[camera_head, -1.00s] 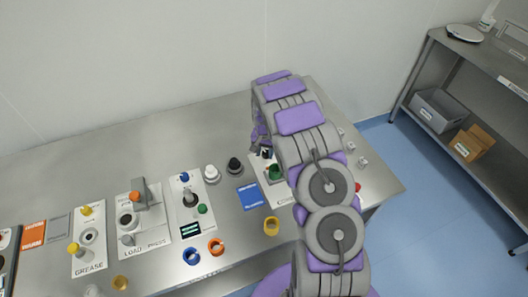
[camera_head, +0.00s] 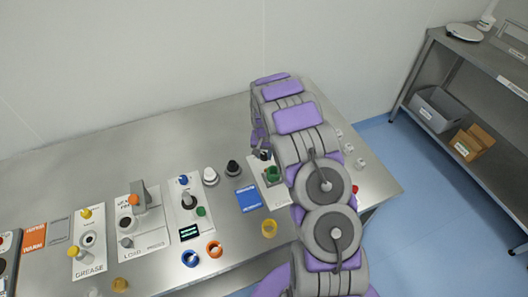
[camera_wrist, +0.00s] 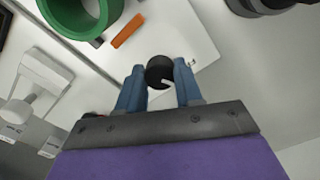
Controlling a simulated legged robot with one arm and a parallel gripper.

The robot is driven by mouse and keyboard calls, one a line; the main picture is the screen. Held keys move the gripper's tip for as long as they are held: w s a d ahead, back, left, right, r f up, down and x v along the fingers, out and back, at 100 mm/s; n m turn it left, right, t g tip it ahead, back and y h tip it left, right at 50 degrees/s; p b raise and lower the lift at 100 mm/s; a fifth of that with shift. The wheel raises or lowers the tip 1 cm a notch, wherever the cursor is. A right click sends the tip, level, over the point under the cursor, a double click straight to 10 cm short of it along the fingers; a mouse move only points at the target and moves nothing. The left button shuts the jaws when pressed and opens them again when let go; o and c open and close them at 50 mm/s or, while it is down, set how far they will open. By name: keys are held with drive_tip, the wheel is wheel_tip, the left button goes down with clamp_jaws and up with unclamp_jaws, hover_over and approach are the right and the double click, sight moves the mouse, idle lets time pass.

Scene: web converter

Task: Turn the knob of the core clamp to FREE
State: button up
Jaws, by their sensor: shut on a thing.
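The knob (camera_wrist: 160,72) is black and round with a white pointer line, in the wrist view. My gripper (camera_wrist: 158,80) has its blue fingers on both sides of it, shut on it. The pointer line slants toward the lower right of that view. The knob sits on a white panel (camera_wrist: 196,32), which carries small lettering beside the right finger, too small to read. In the head view the panel (camera_head: 256,171) is partly behind my arm, and the fingers and knob are mostly hidden there.
A green ring-shaped part (camera_wrist: 75,18) and an orange bar (camera_wrist: 128,30) lie close to the knob; the green part (camera_head: 272,174) also shows in the head view. A blue card (camera_head: 248,199) and more control panels (camera_head: 145,244) stand to the left. A shelf (camera_head: 470,60) is at the right.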

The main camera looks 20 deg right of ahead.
sight(264, 155)
drive_tip(key=n+p, duration=0.1)
drive_tip(key=n, duration=0.2)
drive_tip(key=shift+s+p, duration=0.15)
drive_tip(key=shift+p, duration=0.15)
drive_tip(key=o, duration=1)
drive_tip(key=shift+o, duration=0.2)
wheel_tip(264, 155, up, 17)
drive_tip(key=p, duration=0.2)
drive_tip(key=shift+r, duration=0.2)
